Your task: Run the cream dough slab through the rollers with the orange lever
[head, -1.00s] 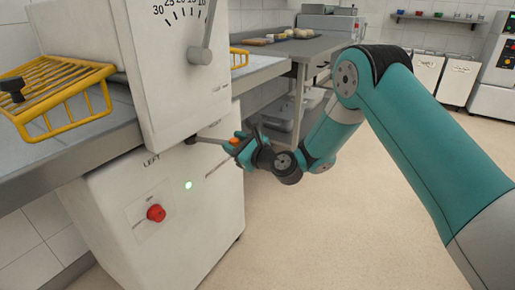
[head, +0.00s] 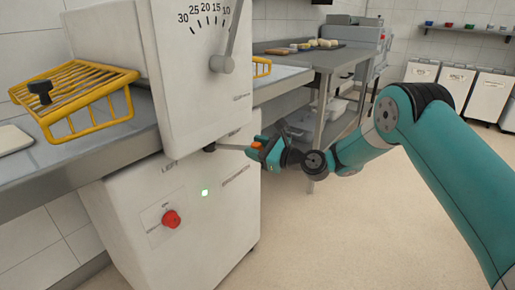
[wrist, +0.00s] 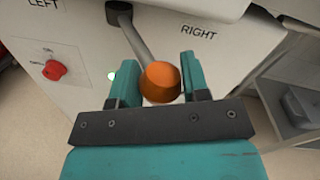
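The orange lever sticks out from the front of the white dough sheeter (head: 190,80), below its dial, with the orange knob (head: 257,145) at its end. In the wrist view my gripper (wrist: 161,84) has one finger on each side of the orange knob (wrist: 160,82), and both look pressed against it. The lever's grey rod (wrist: 133,40) runs up to a dark pivot between the words LEFT and RIGHT. A cream slab (head: 12,138), likely the dough, lies flat on the left table, cut off by the picture's left edge. The rollers are hidden.
A yellow wire guard (head: 90,95) stands over the left table (head: 110,150). A red switch (head: 171,219) and a lit green lamp (head: 204,193) are on the machine's base. A steel worktable (head: 310,62) stands behind. The floor at right is clear.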

